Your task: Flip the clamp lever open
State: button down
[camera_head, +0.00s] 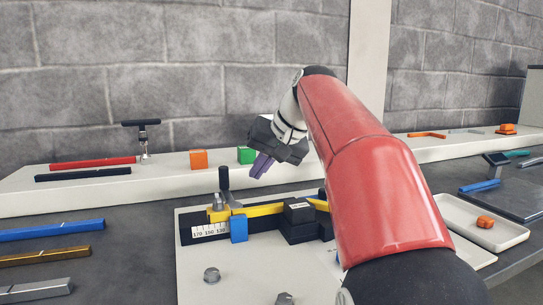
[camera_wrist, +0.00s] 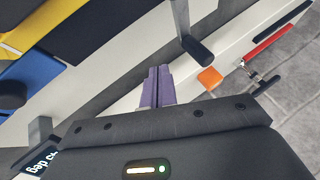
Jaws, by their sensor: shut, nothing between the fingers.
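The clamp lever (camera_head: 224,180) has a black grip and stands about upright on the left part of the black fixture (camera_head: 187,231), beside a yellow strip (camera_head: 264,210). In the wrist view the lever (camera_wrist: 196,49) shows its grey arm and black grip, to the upper right of my fingertips. My gripper (camera_head: 261,166) has purple fingers, shut together and empty. It is above the fixture, to the right of the lever's grip and apart from it in the picture. The fingers also show in the wrist view (camera_wrist: 157,86). Part of the fixture's right side is hidden by my arm.
A blue block (camera_head: 239,229) and a black block (camera_head: 298,212) are at the fixture. Orange (camera_head: 199,159) and green (camera_head: 245,155) cubes sit on the ledge behind. A white tray (camera_head: 456,220) lies at right, colored bars (camera_head: 50,230) at left.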

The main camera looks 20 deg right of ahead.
aim_at(228, 188)
jog(key=a, duration=0.2)
jog(key=shift+w+a, duration=0.35)
jog(key=shift+w, duration=0.05)
jog(key=shift+w+a, duration=0.25)
jog(key=shift+a, duration=0.35)
jog(key=shift+n, duration=0.3)
